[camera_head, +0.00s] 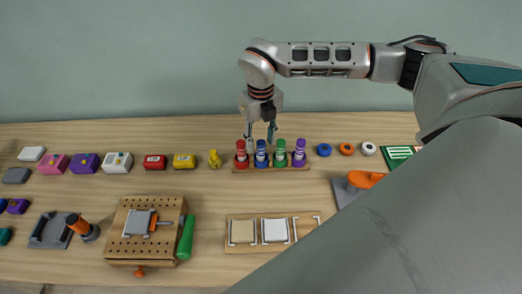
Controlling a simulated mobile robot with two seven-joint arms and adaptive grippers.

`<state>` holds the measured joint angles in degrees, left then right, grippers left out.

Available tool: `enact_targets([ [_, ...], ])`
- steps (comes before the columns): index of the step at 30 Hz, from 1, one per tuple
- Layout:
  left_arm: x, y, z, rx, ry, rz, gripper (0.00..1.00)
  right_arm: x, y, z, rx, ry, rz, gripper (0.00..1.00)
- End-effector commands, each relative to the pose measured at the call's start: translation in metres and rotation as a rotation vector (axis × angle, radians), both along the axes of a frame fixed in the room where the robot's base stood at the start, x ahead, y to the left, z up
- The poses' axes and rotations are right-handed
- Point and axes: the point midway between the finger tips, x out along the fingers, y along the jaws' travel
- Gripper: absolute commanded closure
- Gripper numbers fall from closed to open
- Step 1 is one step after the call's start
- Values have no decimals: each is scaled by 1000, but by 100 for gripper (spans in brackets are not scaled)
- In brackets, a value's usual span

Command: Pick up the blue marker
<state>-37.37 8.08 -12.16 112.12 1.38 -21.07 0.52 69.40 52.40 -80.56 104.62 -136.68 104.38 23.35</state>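The blue marker (261,155) stands upright in a wooden holder (272,169), between a red marker (241,155) and a green marker (280,153). A purple marker (299,152) stands at the holder's right end. My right gripper (261,142) points down at the top of the blue marker, with its fingers apart, one to each side. The fingertips are small and partly hidden by the markers, so I cannot tell whether they touch it. My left gripper is out of view.
A yellow figure (214,159) stands just left of the holder. Blue, orange and white rings (346,149) lie to its right. A wooden board (232,217) with two pads lies in front, and a pegboard block (122,249) at front left. My arm covers the right side.

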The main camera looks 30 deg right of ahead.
Motion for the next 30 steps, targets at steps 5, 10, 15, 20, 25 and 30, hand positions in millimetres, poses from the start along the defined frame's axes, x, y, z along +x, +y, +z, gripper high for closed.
enact_targets([
  [5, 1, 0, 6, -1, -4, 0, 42, 1, -1, -25, 0, 3, 0, 61],
  [10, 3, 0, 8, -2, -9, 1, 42, 1, -1, -34, 1, 1, 1, 61],
  [15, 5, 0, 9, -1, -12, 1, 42, 1, -1, -34, 0, 0, 1, 61],
  [20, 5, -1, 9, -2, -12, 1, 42, 1, -1, -34, 0, 0, 1, 98],
  [25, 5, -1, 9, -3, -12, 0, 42, 1, -1, -33, 0, 0, 1, 99],
  [30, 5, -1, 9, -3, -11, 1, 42, 1, -1, -33, 0, 0, 1, 99],
])
